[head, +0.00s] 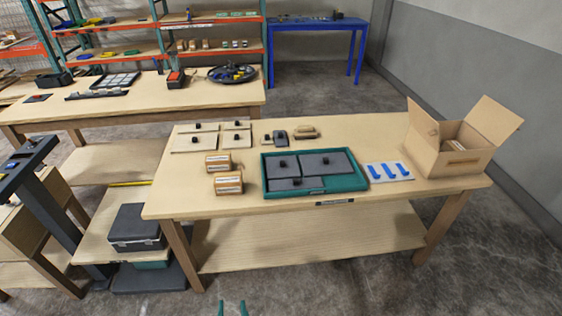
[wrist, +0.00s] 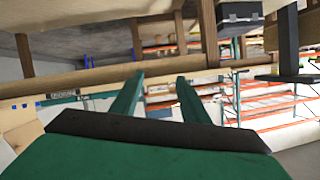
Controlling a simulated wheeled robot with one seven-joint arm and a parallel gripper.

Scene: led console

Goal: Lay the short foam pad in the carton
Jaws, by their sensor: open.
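Dark grey pads with black knobs lie in a teal tray (head: 345,187) on the table in the head view. The back left pad (head: 274,172) looks shortest; a wider pad (head: 338,160) lies right of it and a strip-like pad (head: 310,182) in front. I cannot tell for sure which is the short foam pad. The open carton (head: 448,165) stands at the table's right end with flaps spread; its inside is mostly hidden. My gripper (head: 232,308) is at the bottom edge, in front of the table and away from the pads. Its teal fingers (wrist: 158,80) are apart and empty in the wrist view.
On the table (head: 370,135) are several pale plates (head: 194,143) with black knobs, two small brown boxes (head: 228,183), small blocks (head: 280,137), and a white card with blue pieces (head: 390,172) between tray and carton. Bare tabletop lies behind the tray.

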